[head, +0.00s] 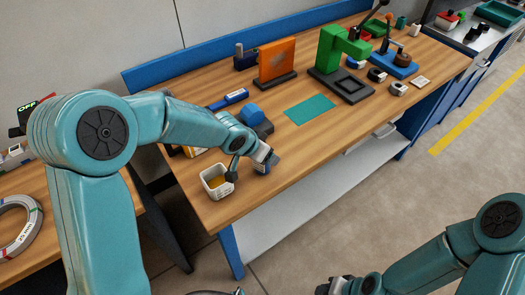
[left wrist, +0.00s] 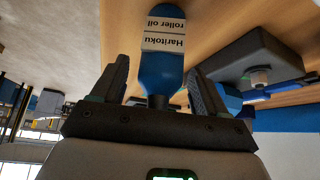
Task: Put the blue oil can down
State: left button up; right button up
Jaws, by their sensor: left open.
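The blue oil can (left wrist: 160,72) has a white label reading "Haritoku roller oil". It lies between the two fingers of my left gripper (left wrist: 158,80), with gaps on both sides and its narrow neck toward the palm. In the head view my left gripper (head: 266,158) is low over the near edge of the wooden bench (head: 330,130), and the can (head: 262,169) is mostly hidden by it. The can's base appears to be on the bench top. My right gripper (head: 335,286) is at the bottom edge, empty-looking and away from the bench; its fingers are unclear.
A white basket (head: 211,190) with something yellow stands just left of the can. A dark block with a blue knob (head: 252,114) is behind. A teal mat (head: 310,109), green press (head: 333,52) and orange panel (head: 277,60) stand farther back. Bench right of the can is clear.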

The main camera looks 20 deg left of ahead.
pick_arm(q)
jog(key=v, duration=1.2)
jog(key=shift+p, duration=0.4)
jog(key=shift+s, duration=0.15)
